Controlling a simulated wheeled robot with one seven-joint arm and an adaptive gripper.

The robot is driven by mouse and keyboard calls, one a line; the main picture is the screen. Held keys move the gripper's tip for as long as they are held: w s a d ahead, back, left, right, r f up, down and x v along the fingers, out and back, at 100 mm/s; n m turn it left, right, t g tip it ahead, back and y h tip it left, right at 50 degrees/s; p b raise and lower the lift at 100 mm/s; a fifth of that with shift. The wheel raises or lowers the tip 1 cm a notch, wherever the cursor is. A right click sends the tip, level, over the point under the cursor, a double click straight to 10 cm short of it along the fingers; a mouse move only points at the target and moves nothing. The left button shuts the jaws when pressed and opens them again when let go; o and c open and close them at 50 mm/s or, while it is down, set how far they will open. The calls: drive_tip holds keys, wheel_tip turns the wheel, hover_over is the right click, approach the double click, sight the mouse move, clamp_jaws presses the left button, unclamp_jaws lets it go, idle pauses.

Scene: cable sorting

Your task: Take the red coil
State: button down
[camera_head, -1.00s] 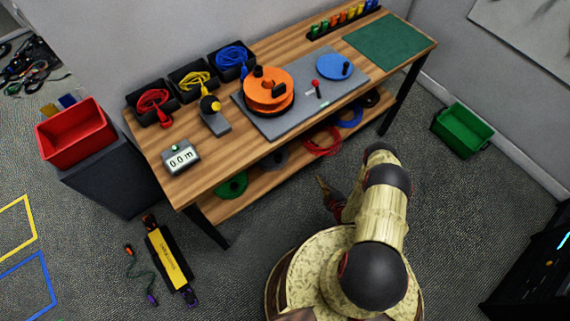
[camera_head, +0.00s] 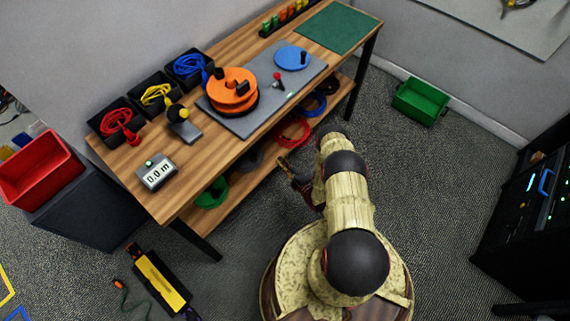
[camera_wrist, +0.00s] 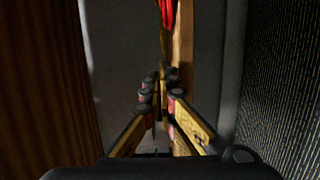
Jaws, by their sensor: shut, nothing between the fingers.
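A red coil (camera_head: 293,132) lies on the lower shelf of the workbench, between a blue coil and a dark grey one. A red cable bundle (camera_head: 120,122) also sits in a black bin on the bench top. My gripper (camera_head: 284,163) is in front of the lower shelf, just below the red coil in the head view and apart from it. In the wrist view my gripper (camera_wrist: 160,82) is shut and empty, its fingers pointing ahead. A red piece (camera_wrist: 168,14) shows beyond the fingertips at the top, probably part of the red coil.
The lower shelf (camera_head: 237,182) also holds a green coil (camera_head: 212,193) and a blue coil (camera_head: 314,106). The bench top carries an orange reel (camera_head: 232,88) and a meter (camera_head: 157,173). A green crate (camera_head: 420,102) stands on the floor at right; a dark rack (camera_head: 530,205) is at far right.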

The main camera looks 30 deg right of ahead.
sight(280, 150)
drive_tip(key=w, duration=0.1)
drive_tip(key=w+b, duration=0.1)
drive_tip(key=w, duration=0.3)
drive_tip(key=shift+w+a+f+b, duration=0.15)
drive_tip(key=shift+w+a+b, duration=0.05)
drive_tip(key=shift+a+b, duration=0.2)
drive_tip(key=w+d, duration=0.1)
drive_tip(key=d+b, duration=0.1)
drive_tip(key=shift+w+d, duration=0.35)
drive_tip(key=shift+d, duration=0.05)
drive_tip(key=shift+w+d+b, duration=0.2)
drive_tip(key=shift+d+b, duration=0.2)
